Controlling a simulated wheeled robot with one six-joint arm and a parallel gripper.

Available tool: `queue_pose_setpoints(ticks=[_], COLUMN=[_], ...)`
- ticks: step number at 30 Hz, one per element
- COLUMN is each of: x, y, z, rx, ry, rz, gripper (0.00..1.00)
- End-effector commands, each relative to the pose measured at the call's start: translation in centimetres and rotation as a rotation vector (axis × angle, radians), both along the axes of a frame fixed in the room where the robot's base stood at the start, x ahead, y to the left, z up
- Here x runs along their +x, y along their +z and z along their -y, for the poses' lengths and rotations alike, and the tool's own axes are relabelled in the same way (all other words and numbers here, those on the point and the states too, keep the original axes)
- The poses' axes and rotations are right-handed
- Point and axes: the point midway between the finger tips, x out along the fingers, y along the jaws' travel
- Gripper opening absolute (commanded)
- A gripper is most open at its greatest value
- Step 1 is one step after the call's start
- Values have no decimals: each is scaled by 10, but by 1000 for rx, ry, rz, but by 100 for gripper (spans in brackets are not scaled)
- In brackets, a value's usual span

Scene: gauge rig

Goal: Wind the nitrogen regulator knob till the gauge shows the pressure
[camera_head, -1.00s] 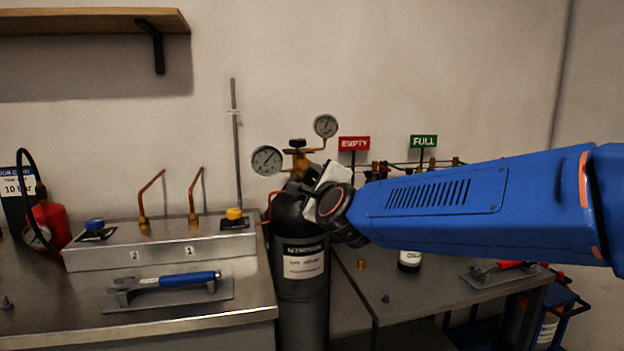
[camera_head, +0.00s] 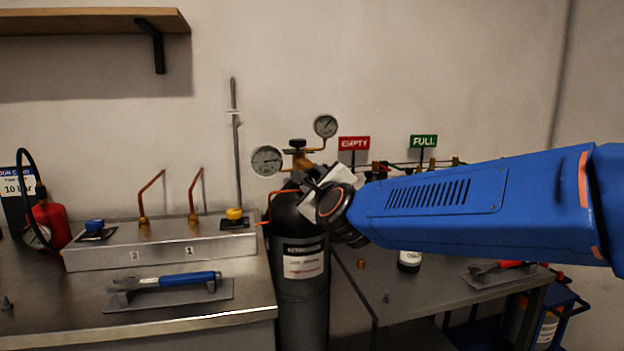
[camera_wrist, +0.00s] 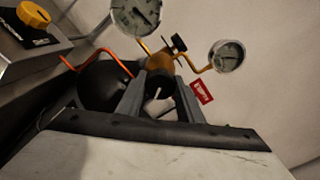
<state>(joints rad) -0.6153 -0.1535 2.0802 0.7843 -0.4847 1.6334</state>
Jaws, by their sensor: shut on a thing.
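The brass regulator (camera_head: 300,161) sits on top of a dark gas cylinder (camera_head: 302,292). Its left gauge (camera_head: 267,160) has a needle pointing roughly right; the scale is too small to read. A second gauge (camera_head: 326,126) stands higher on the right. In the wrist view the black regulator knob (camera_wrist: 158,84) is between my gripper's grey fingers (camera_wrist: 160,92), which are shut on it. The wrist view also shows the left gauge (camera_wrist: 136,14) and the right gauge (camera_wrist: 227,56). In the head view my gripper (camera_head: 305,177) is at the regulator's front, its fingertips mostly hidden.
A card (camera_head: 18,190) at the left reads 10 bar, its upper text unclear. A metal box (camera_head: 160,245) with blue and yellow knobs and a blue-handled wrench (camera_head: 170,281) are on the left bench. EMPTY (camera_head: 354,144) and FULL (camera_head: 423,141) signs stand behind my arm.

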Motion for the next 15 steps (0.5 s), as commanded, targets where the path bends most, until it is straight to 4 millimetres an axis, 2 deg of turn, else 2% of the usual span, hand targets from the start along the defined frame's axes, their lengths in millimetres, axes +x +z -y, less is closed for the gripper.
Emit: queue_pose_setpoints(ticks=[1,2,4,15], x=[0,0,0,-3], y=[-3,-3,-3,-1], z=[1,1,1,1], rx=[-1,-1,-2,-1], ry=[-1,-1,-1,0], rz=[-5,-5,-4,-1], gripper=[11,36,52,52])
